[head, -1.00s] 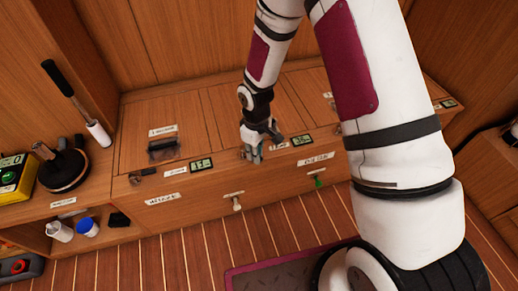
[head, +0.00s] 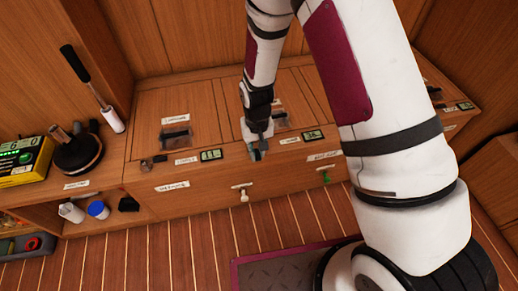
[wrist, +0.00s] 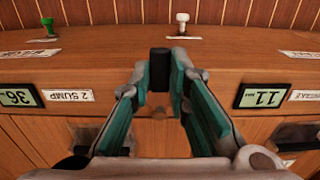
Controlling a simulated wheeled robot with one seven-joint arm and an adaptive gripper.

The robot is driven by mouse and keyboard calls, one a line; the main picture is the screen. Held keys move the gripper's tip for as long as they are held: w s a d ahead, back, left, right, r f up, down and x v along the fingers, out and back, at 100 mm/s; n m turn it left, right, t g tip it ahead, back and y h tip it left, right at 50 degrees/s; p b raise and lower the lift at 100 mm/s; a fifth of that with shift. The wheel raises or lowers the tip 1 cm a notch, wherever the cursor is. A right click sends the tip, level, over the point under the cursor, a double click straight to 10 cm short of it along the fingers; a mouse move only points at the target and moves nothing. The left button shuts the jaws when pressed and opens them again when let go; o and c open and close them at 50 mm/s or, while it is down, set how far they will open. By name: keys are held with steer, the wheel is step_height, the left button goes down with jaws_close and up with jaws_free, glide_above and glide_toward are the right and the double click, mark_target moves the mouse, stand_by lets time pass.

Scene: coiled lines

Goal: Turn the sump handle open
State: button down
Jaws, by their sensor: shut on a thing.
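The sump handle (wrist: 160,68) shows its black grip between my teal finger pads in the wrist view, over the front edge of the wooden bench. My gripper (wrist: 160,78) is shut on it. In the head view my gripper (head: 257,152) reaches down at the bench's front edge and hides most of the handle. The label "2 SUMP" (wrist: 68,95) lies beside it, left in the wrist view, next to a display reading 36 (wrist: 20,97). How far the handle is turned cannot be told.
Another display (wrist: 263,96) reads 11 beside the intake label. A white knob (head: 244,195) and a green knob (head: 325,177) stick out of the front panel below. A dark round-based item (head: 78,152) and a yellow box (head: 25,160) stand at left.

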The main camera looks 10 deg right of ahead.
mark_target(257, 155)
stand_by(0.4)
steer(key=c, duration=1.5)
jaws_free()
step_height(257, 155, up, 12)
